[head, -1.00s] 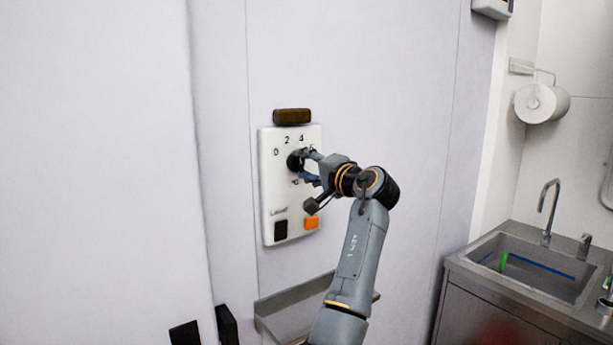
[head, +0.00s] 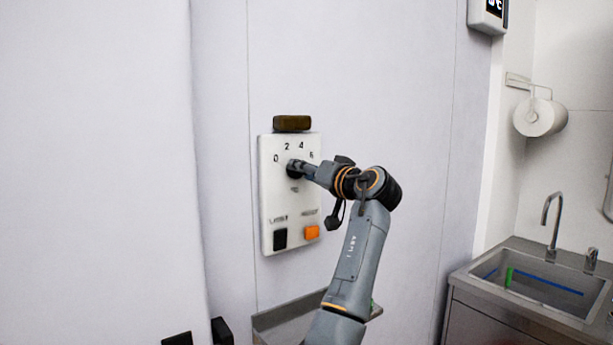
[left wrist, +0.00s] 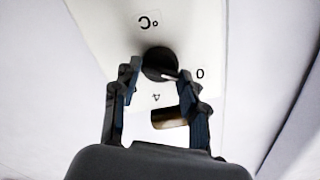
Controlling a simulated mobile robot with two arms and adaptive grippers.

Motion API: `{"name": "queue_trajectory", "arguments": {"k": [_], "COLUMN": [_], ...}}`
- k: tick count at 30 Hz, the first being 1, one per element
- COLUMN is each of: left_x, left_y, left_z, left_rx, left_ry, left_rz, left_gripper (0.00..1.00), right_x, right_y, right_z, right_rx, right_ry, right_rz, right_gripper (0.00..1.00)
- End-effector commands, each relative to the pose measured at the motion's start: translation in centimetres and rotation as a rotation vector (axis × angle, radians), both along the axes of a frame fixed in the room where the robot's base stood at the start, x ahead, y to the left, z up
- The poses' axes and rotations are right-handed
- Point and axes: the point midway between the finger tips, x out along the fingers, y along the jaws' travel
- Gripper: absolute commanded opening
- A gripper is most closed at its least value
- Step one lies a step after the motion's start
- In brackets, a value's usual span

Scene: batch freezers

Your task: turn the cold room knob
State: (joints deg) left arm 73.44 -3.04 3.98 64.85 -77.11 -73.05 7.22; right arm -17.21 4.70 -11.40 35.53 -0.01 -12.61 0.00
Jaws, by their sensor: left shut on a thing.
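The round black knob (head: 292,166) sits on a white control panel (head: 270,215) on the pale wall, inside an arc of the numbers 0, 2, 4 and 6. My left gripper (head: 301,169) reaches it from the right and is shut on the knob. In the left wrist view the knob (left wrist: 159,62) lies between the two fingertips of my left gripper (left wrist: 160,76), with a light mark at its edge towards the 0. The gripper hides part of the knob in the head view. My right gripper is not in view.
A dark brown bar (head: 292,123) is above the panel. A black button (head: 280,239) and an orange button (head: 312,233) are low on it. A metal shelf (head: 290,318) juts out below. A sink (head: 545,285) stands at the right.

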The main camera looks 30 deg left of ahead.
Motion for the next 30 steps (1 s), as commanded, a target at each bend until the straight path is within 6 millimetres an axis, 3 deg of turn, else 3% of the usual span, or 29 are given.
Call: {"name": "queue_trajectory", "arguments": {"k": [18, 19, 22, 30], "left_x": [-0.08, -0.08, -0.08, -0.02], "left_y": [0.11, 0.11, 0.1, 0.02], "left_z": [0.48, 0.48, 0.43, 0.17], "left_rx": [-0.012, -0.013, -0.013, -0.015], "left_ry": [-0.05, -0.05, -0.049, -0.045], "left_rz": [0.0, -0.001, -0.001, -0.001], "left_gripper": [0.12, 0.45, 0.65, 0.66], "right_x": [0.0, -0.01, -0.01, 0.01], "right_y": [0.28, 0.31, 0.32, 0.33], "right_z": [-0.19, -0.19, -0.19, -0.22], "right_rx": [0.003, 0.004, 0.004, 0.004], "right_ry": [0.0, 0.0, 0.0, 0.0], "right_rz": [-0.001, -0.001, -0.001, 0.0], "right_gripper": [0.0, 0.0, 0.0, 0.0]}}
